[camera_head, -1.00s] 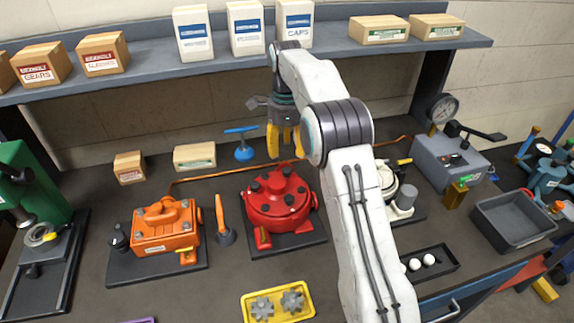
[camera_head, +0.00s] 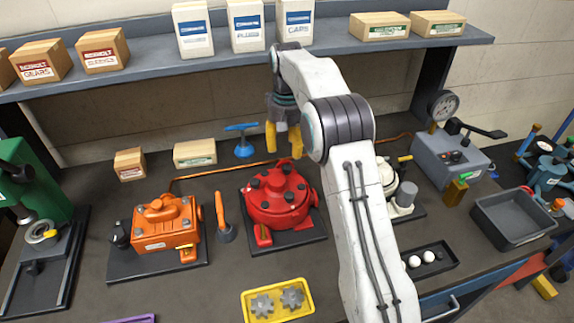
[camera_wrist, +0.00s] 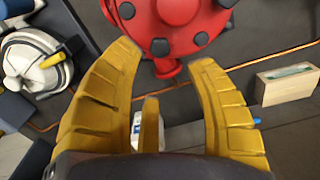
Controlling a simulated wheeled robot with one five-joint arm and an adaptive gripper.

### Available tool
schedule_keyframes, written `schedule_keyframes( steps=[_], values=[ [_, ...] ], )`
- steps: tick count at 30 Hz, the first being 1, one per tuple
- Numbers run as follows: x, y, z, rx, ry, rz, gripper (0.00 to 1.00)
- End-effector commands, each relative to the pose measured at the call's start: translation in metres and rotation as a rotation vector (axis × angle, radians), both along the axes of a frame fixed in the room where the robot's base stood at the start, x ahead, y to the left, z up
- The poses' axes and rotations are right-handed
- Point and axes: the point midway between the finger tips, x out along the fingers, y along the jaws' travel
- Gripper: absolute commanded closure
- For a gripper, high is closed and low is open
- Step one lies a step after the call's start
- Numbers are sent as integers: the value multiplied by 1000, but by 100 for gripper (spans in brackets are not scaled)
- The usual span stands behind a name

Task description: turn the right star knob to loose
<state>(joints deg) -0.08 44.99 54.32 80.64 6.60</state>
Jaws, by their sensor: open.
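The red motor (camera_head: 262,214) stands on a dark plate at mid-bench, with several dark knobs on its round top. One dark knob (camera_head: 301,187) is at its right side in the head view. I cannot tell whether these are the star knobs, nor read any loose mark. My gripper (camera_head: 284,152) is open and empty, its yellow fingers pointing down above and behind the red motor.
An orange motor (camera_head: 165,228) and an upright orange lever (camera_head: 222,218) stand left of the red motor. A blue T-handle (camera_head: 243,147) is behind. A white motor (camera_head: 388,180) is partly hidden by my arm. A yellow gear tray (camera_head: 279,313) lies in front.

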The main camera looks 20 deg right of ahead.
Motion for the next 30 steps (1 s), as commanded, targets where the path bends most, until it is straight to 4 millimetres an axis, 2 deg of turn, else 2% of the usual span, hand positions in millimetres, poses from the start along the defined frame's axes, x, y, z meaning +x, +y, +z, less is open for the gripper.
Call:
schedule_keyframes(
  steps=[5, 18, 24, 30],
  values=[
    [-1, 0, -11, 0, 3, 38, 49],
    [-1, 0, -61, 0, 4, 36, 49],
    [-1, 0, -71, 0, 2, 36, 49],
    [0, 0, -73, 0, 1, 36, 49]
  ],
)
